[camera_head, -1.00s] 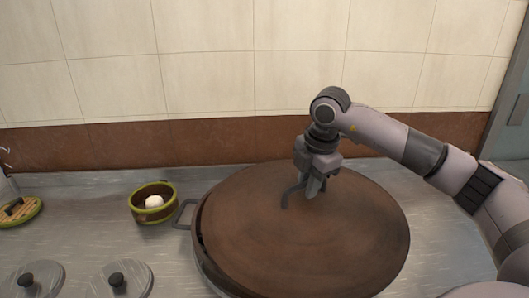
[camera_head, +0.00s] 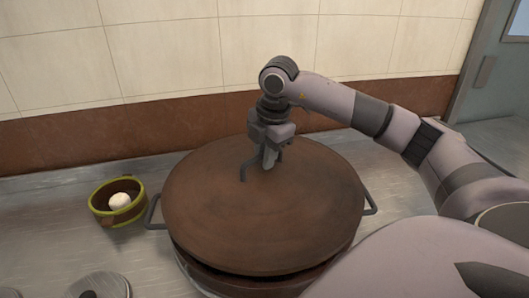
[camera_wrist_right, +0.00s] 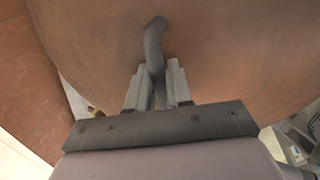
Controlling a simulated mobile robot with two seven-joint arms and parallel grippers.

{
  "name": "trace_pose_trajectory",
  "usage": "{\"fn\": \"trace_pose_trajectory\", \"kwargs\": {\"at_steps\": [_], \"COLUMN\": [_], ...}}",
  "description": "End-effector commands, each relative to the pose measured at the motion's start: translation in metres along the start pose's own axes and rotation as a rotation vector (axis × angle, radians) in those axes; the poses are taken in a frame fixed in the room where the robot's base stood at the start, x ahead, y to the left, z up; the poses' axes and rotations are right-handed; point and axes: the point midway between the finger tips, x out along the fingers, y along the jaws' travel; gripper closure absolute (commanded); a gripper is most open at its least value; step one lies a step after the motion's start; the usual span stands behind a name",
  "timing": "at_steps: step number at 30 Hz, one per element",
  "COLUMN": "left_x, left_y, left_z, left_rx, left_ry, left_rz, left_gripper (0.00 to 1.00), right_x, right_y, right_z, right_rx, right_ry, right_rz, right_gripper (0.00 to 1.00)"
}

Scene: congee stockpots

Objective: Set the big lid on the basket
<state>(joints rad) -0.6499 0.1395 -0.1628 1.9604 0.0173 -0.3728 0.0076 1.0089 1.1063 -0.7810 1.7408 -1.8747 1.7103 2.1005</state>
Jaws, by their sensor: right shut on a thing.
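The big lid (camera_head: 262,215) is a wide brown round disc with a dark curved handle (camera_head: 243,174) at its middle. My right gripper (camera_head: 267,165) is shut on the lid's handle, and the handle runs between its fingers in the right wrist view (camera_wrist_right: 160,85). The lid lies over a wide round brown vessel, the basket (camera_head: 215,274), whose wall shows below the lid's front edge with a dark gap between them. Grey loop handles stick out at the left (camera_head: 153,212) and right. Whether the lid touches the rim at the back is hidden. My left gripper is not in view.
A small brown pot with a green rim (camera_head: 104,212) stands to the left, with a white round thing (camera_head: 120,201) in it. A grey lid with a dark knob (camera_head: 98,287) is at the lower left. A tiled wall (camera_head: 150,50) stands behind the metal counter.

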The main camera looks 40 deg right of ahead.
Motion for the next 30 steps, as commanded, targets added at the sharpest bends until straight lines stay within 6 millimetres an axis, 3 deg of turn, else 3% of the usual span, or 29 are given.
{"fn": "trace_pose_trajectory", "kwargs": {"at_steps": [9,30], "left_x": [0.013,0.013], "left_y": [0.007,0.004], "left_z": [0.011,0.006], "left_rx": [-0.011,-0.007], "left_ry": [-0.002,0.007], "left_rz": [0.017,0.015], "left_gripper": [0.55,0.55], "right_x": [0.029,0.031], "right_y": [-0.005,-0.005], "right_z": [0.000,0.000], "right_rx": [0.001,0.001], "right_ry": [0.001,0.001], "right_rz": [0.006,0.005], "right_gripper": [1.00,1.00]}}
